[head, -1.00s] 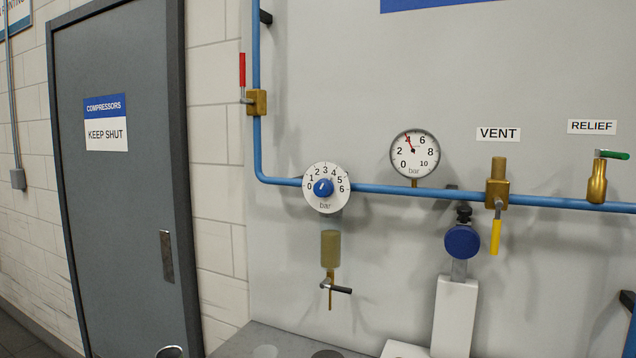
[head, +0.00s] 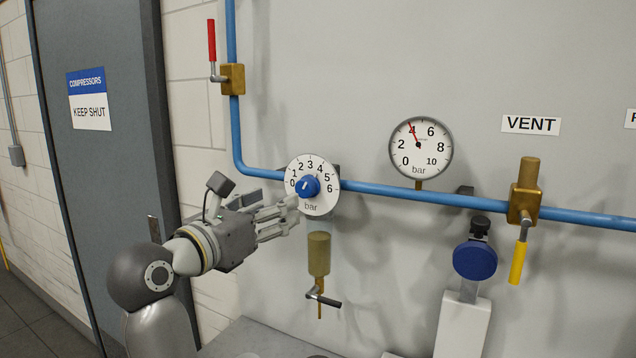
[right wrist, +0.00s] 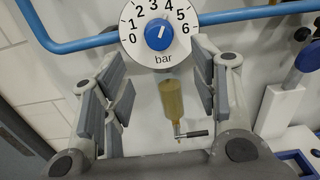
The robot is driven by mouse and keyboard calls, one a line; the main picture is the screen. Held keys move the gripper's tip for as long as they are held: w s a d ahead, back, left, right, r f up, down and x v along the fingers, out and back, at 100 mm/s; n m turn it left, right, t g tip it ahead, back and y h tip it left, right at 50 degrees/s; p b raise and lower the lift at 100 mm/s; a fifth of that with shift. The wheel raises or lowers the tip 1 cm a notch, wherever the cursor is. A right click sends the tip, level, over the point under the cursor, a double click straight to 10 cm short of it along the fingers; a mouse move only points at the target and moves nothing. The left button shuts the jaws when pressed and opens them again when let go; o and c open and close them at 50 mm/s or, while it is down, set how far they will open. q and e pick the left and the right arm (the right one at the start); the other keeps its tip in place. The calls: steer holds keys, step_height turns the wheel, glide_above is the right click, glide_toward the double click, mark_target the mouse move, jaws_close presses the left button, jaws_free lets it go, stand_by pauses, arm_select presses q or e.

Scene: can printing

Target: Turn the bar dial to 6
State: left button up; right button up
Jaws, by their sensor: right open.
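The bar dial (head: 318,203) is a round white plate numbered 0 to 6 on the wall, with a blue knob (head: 307,187) at its centre. In the right wrist view the knob (right wrist: 159,36) has a white mark pointing up, between 3 and 4. My right gripper (head: 287,214) is at the dial's lower left in the head view, its fingers pointing towards it. In the right wrist view the gripper (right wrist: 158,70) is open and empty, fingers either side of the dial's lower part; the knob lies apart, beyond the tips. My left gripper is not in view.
A pressure gauge (head: 420,160) right of the dial reads about 4. A blue pipe (head: 400,192) runs along the wall. A brass filter (head: 319,254) hangs below the dial. A yellow-handled vent valve (head: 524,205) and a red-handled valve (head: 232,79) flank the area.

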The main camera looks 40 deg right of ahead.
mark_target(302, 190)
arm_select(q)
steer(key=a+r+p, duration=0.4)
arm_select(e)
steer(key=x, duration=0.7)
steer(key=shift+w+d+r, duration=0.1)
steer(key=shift+d+r, duration=0.1)
steer(key=shift+d, duration=0.15)
steer(key=shift+p+x, duration=0.4)
steer(key=shift+x, duration=0.5)
steer(key=shift+d+f, duration=0.15)
steer(key=shift+w, duration=0.1)
steer(key=shift+c, duration=0.6)
steer(key=c, duration=0.9)
steer(key=shift+f+b, duration=0.15)
steer(key=shift+b, duration=0.3)
steer(key=m+b, duration=0.8)
steer(key=b, duration=0.5)
steer(key=shift+f+m, duration=0.1)
steer(key=shift+m, duration=0.3)
arm_select(q)
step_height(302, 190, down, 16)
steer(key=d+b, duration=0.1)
steer(key=b, duration=0.2)
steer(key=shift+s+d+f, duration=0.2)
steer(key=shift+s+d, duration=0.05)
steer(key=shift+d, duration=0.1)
arm_select(e)
steer(key=shift+r+m, duration=0.25)
steer(key=shift+m, duration=1.45)
